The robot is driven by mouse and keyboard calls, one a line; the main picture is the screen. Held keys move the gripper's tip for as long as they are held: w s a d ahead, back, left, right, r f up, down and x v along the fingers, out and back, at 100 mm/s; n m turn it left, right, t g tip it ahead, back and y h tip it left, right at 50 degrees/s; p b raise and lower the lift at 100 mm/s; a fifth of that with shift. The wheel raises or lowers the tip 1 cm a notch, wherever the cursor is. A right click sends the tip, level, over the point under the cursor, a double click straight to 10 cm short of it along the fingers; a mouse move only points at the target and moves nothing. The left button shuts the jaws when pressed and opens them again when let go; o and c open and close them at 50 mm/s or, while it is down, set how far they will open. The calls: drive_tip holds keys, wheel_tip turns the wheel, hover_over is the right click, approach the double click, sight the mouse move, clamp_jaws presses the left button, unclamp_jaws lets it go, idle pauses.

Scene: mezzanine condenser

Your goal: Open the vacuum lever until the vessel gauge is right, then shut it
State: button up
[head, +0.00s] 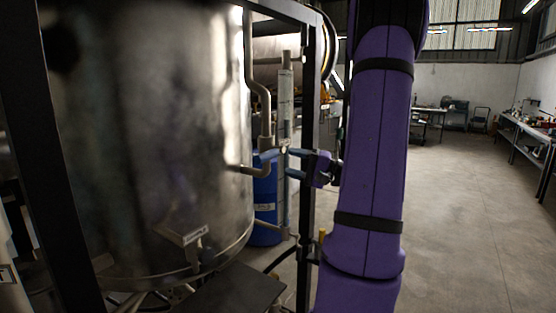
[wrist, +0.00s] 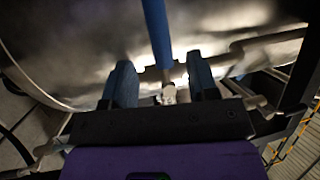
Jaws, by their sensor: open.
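The large steel vessel (head: 165,130) fills the left of the head view. A slim upright tube with marks, apparently the vessel gauge (head: 286,95), stands to its right; I cannot read its level. My gripper (head: 288,163) is open beside this tube, pointing left toward the vessel. In the wrist view, a blue bar, apparently the vacuum lever (wrist: 157,35), runs down between the parted fingers of my gripper (wrist: 162,75) to a pale fitting (wrist: 168,95). I see space on both sides of the bar. In the head view the lever is hard to tell from my blue fingers.
A bent pipe (head: 264,110) runs beside the vessel, and a blue drum (head: 265,205) stands behind. A small labelled outlet (head: 204,253) is low on the vessel. Open floor (head: 465,210) lies right, with a workbench (head: 530,135) beyond.

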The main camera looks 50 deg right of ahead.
drive_tip(key=shift+v, duration=1.35)
drive_tip(key=shift+a, duration=0.1)
drive_tip(key=w+a+r+n+g+y, duration=0.1)
drive_tip(key=a+n+g, duration=0.2)
drive_tip(key=a+g, duration=0.55)
drive_tip(key=w+a+n+g+y, duration=0.2)
drive_tip(key=a+g, duration=0.1)
drive_tip(key=a, duration=1)
drive_tip(key=s+a+r+n+g+h, duration=0.1)
drive_tip(key=s+a+r+n+h, duration=0.1)
drive_tip(key=s+a+n+h, duration=0.5)
drive_tip(key=shift+s+a+r+h, duration=0.3)
drive_tip(key=shift+s+a+h, duration=2.15)
drive_tip(key=shift+a, duration=0.25)
drive_tip(key=shift+g, duration=0.25)
